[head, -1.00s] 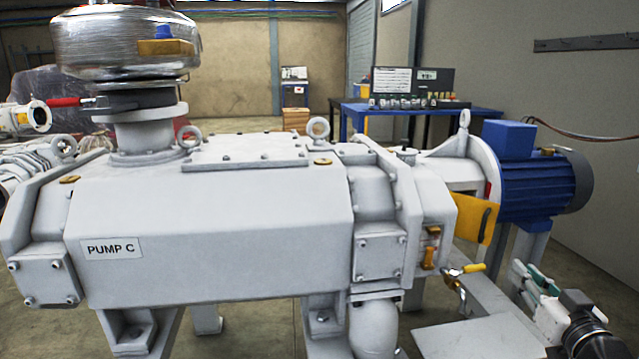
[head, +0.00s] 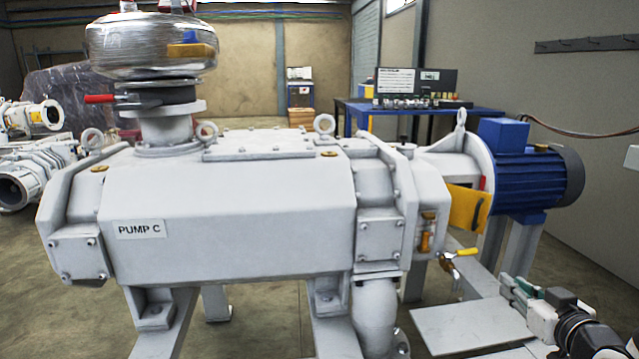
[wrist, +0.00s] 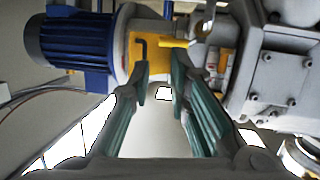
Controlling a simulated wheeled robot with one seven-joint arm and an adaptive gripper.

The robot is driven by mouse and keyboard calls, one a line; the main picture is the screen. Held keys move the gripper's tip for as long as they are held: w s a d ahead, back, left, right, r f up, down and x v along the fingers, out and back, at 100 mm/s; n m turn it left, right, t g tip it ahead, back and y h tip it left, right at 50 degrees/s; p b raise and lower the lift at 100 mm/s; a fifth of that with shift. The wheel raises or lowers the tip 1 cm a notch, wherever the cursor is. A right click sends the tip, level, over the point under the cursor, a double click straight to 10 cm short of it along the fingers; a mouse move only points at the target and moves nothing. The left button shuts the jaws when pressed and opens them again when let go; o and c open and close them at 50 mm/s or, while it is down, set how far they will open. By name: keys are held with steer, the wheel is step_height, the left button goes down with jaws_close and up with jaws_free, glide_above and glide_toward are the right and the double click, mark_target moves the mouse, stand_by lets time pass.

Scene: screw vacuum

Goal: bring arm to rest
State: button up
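My gripper (head: 510,284) is at the lower right in the head view, with its green-padded fingers pointing up and left. In the wrist view my gripper (wrist: 160,80) has its two fingers apart with nothing between them. It is open and empty. In the head view it is to the right of and below the small yellow-handled valve (head: 460,253), visibly apart from it. The grey pump marked PUMP C (head: 230,225) stands to the left. The yellow guard (head: 468,208) shows behind the fingertips in the wrist view (wrist: 155,53).
The blue motor (head: 540,180) is at the pump's right end. A flat grey plate (head: 465,327) lies low beside my gripper. A blue bench (head: 350,106) stands behind. Floor is open at lower left.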

steer(key=s+a+r+g, duration=0.3)
steer(key=s+a+g, duration=0.3)
steer(key=s, duration=0.6)
steer(key=s+a+r+g, duration=0.35)
steer(key=s+a, duration=0.35)
steer(key=s, duration=0.4)
steer(key=s+a+r+g, duration=0.2)
steer(key=s+a+g, duration=0.45)
steer(key=s, duration=0.55)
step_height(320, 180, up, 38)
steer(key=t+p, duration=0.4)
steer(key=p, duration=3.2)
steer(key=shift+w+m+t+y, duration=0.25)
steer(key=shift+m+t+y, duration=0.05)
steer(key=shift+t, duration=0.1)
steer(key=shift+a, duration=0.1)
